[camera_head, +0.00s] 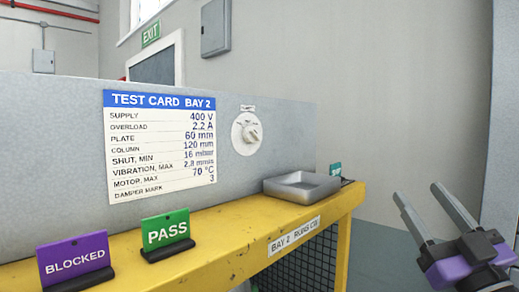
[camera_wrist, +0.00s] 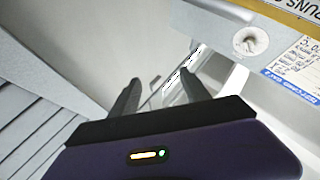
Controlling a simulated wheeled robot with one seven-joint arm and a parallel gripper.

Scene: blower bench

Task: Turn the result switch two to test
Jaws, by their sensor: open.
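The result switch (camera_head: 247,133) is a round white dial with a grey knob on the grey back panel, right of the test card. A small label sits above it, too small to read. The knob looks turned at a slant; I cannot tell which position it points to. It also shows upside down in the wrist view, where the switch (camera_wrist: 250,41) is at the upper right. My gripper (camera_head: 419,193) is open and empty at the right, in front of and apart from the panel. Its dark fingers (camera_wrist: 160,80) touch nothing in the wrist view.
The test card (camera_head: 160,145) is on the panel. A yellow bench edge (camera_head: 225,240) runs below, bearing a purple BLOCKED sign (camera_head: 74,258), a green PASS sign (camera_head: 166,232) and a grey metal tray (camera_head: 300,187). The space between gripper and switch looks clear above the tray.

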